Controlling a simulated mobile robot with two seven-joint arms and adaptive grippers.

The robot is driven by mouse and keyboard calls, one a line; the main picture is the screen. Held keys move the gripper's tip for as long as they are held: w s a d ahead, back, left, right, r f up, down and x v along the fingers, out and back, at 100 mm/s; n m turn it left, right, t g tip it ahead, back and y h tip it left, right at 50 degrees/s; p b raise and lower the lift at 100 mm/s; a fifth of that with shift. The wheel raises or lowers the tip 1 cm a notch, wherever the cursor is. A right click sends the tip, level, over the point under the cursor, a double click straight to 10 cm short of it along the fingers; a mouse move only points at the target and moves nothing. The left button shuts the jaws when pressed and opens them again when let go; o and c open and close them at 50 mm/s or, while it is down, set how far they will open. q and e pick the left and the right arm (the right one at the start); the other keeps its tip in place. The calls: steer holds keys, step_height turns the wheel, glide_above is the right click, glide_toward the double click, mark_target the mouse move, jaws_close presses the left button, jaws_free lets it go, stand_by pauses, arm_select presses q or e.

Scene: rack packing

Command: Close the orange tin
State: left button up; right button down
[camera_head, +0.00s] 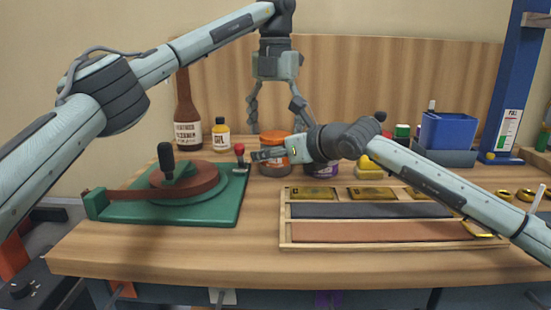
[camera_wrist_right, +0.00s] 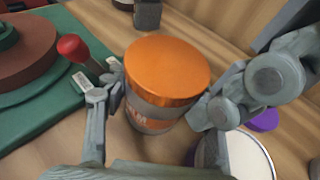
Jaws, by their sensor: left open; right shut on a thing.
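My right gripper (camera_wrist_right: 158,108) is shut on the tin, with one finger on each side below the lid top. In the head view, my right gripper and forearm hide part of the tin. My left gripper (camera_head: 276,113) is open and empty, pointing down above the tin with its fingers spread.
The green-based machine (camera_head: 118,212) with a red-knobbed lever (camera_head: 239,149) stands left of the tin. A purple tin (camera_head: 322,167) stands close on the right, partly hidden. A brown bottle (camera_head: 187,112) and small yellow-labelled bottle (camera_head: 221,133) stand behind. A wooden tray (camera_head: 283,232) lies in front right.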

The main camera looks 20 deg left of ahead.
arm_select(q)
steer(key=shift+f, duration=0.1)
steer(key=c, duration=1.2)
steer(key=o, duration=1.3)
steer(key=shift+o, duration=0.2)
step_height(320, 180, up, 8)
steer(key=shift+f, duration=0.2)
arm_select(e)
steer(key=shift+c, duration=2.3)
jaws_free()
